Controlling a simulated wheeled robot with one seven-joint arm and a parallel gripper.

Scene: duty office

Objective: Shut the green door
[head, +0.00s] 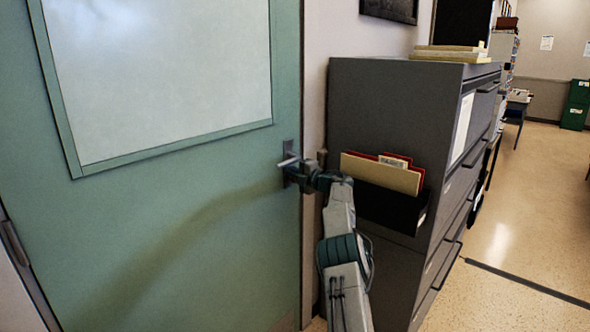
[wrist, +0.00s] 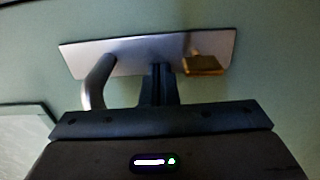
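The green door (head: 200,215) fills the left of the head view and has a large frosted window (head: 165,75). Its right edge lies close beside the pale wall; I cannot tell whether it is latched. A silver lever handle (head: 287,161) sits near that edge. In the wrist view the handle plate (wrist: 125,55) carries the curved lever (wrist: 97,82) on the left and a brass piece (wrist: 204,65) on the right. My gripper (wrist: 159,80) is at the plate between these two, its fingers together with nothing visible between them. It also shows at the handle in the head view (head: 297,170); contact is unclear.
A grey filing cabinet (head: 385,105) stands right of the door, close beside my arm. A drawer or tray (head: 395,208) with folders (head: 380,173) sticks out from its side. Open floor (head: 525,220) lies to the far right.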

